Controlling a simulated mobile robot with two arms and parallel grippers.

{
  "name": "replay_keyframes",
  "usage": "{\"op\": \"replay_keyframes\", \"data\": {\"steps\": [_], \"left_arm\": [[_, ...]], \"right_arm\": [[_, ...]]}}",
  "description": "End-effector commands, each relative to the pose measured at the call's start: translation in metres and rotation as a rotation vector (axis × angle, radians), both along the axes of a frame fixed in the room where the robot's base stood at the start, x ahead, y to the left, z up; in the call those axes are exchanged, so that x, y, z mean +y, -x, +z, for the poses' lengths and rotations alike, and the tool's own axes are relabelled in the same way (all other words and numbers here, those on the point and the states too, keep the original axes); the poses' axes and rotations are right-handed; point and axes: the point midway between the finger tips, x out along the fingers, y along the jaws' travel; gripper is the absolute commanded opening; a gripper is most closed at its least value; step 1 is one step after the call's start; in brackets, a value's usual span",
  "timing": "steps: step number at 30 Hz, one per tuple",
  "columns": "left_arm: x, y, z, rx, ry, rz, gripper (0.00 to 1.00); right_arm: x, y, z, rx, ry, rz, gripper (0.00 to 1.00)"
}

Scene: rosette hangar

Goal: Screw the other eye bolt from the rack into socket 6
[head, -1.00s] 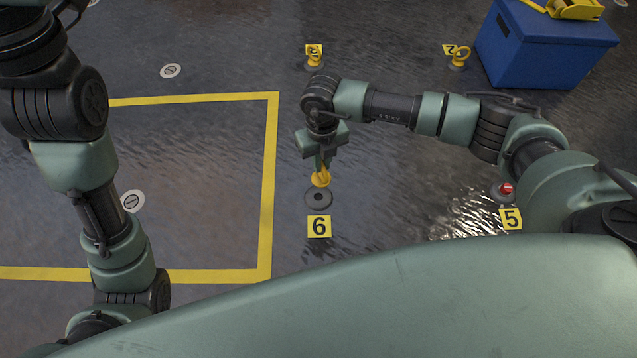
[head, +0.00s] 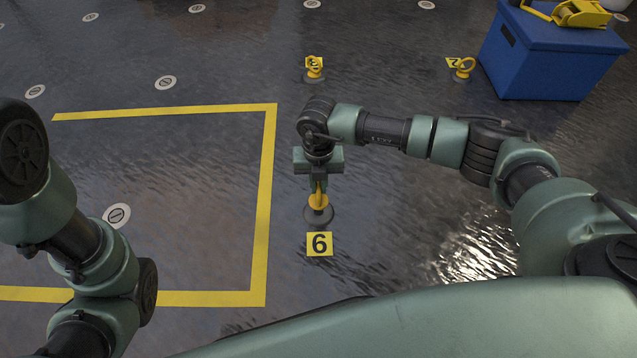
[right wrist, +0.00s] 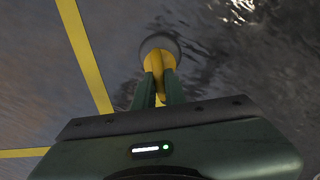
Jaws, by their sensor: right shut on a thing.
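My right gripper (head: 318,184) is shut on a yellow eye bolt (head: 318,201), pointing down over socket 6. Socket 6 (head: 327,217) is a dark round disc in the floor, just behind the yellow label "6" (head: 319,243). The bolt stands upright over the disc's middle and hides its hole. In the right wrist view the fingers (right wrist: 160,80) close on the yellow bolt (right wrist: 158,57), with the dark socket rim (right wrist: 176,46) around it. I cannot tell how deep the bolt's thread sits. My left gripper is out of view; only its arm shows at the left.
Yellow eye bolts stand at label 3 (head: 315,69) and label 2 (head: 464,70) farther back. A blue box (head: 540,60) with a yellow object on top is at the back right. Yellow tape (head: 262,200) marks the floor at left. The floor around socket 6 is clear.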

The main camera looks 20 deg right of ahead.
Motion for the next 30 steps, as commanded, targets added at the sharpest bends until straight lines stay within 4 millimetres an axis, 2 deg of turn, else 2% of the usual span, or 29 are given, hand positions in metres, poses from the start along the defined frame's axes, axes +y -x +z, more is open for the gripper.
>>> {"op": "replay_keyframes", "data": {"steps": [1, 9, 18, 30], "left_arm": [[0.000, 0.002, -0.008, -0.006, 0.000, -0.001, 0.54], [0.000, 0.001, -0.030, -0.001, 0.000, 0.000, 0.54], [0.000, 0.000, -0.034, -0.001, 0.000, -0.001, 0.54], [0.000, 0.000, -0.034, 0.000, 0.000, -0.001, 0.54]], "right_arm": [[0.000, 0.000, -0.008, -0.001, 0.000, 0.000, 0.00], [0.000, 0.000, -0.030, -0.001, 0.000, 0.000, 0.00], [0.000, 0.000, -0.043, -0.001, 0.000, 0.001, 0.00], [0.000, 0.000, -0.044, -0.001, -0.001, 0.001, 0.00]]}}
